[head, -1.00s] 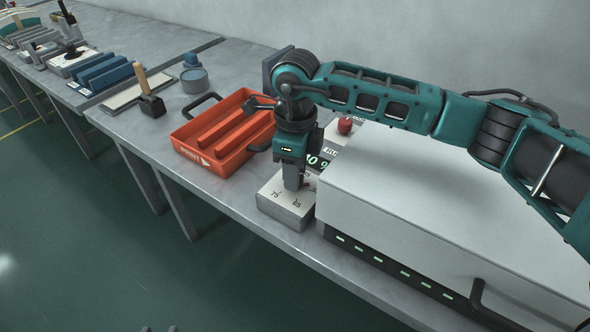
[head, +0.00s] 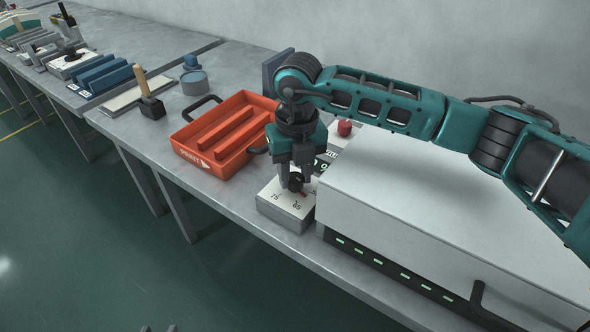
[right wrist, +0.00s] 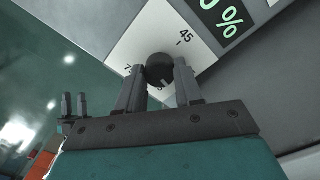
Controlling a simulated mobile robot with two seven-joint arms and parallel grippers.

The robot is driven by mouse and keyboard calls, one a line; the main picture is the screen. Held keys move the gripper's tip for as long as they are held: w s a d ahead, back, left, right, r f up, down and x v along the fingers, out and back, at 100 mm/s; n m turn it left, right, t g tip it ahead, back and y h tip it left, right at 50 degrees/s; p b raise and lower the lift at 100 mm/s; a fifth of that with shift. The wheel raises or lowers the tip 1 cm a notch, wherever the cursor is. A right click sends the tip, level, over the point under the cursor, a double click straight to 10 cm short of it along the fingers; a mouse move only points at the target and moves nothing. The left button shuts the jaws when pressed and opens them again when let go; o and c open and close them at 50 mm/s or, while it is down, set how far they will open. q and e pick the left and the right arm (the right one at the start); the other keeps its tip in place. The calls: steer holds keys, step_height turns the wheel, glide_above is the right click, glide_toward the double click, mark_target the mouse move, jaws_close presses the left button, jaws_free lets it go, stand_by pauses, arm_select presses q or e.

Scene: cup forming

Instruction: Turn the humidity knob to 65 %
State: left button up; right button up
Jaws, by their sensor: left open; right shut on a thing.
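The dark round humidity knob (head: 295,184) sits on the pale dial box (head: 284,211) at the table's front edge. Printed numbers 75 and 85 show on the box in the head view, and 45 in the right wrist view. My right gripper (head: 300,181) points down and is shut on the knob. In the right wrist view the knob (right wrist: 159,68) lies between the two fingertips. The pointer reading is hard to make out. The display (right wrist: 224,20) shows green "0 %", its leading digits cut off.
A white-topped machine (head: 410,190) stands right of the dial box, with a red button (head: 345,127) behind. An orange tray (head: 225,137) lies to the left. A wooden-handled tool (head: 148,92) and a round tin (head: 194,80) stand farther left.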

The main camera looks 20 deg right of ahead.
mark_target(297, 178)
steer(key=m, duration=0.4)
steer(key=shift+r+m+p, duration=0.1)
steer(key=shift+m+p, duration=0.2)
steer(key=shift+p, duration=0.05)
steer(key=shift+m+p, duration=0.3)
steer(key=shift+m, duration=1.2)
steer(key=o, duration=1)
steer(key=shift+o, duration=0.2)
step_height(297, 178, up, 13)
steer(key=shift+s+d, duration=0.1)
steer(key=shift+s, duration=0.05)
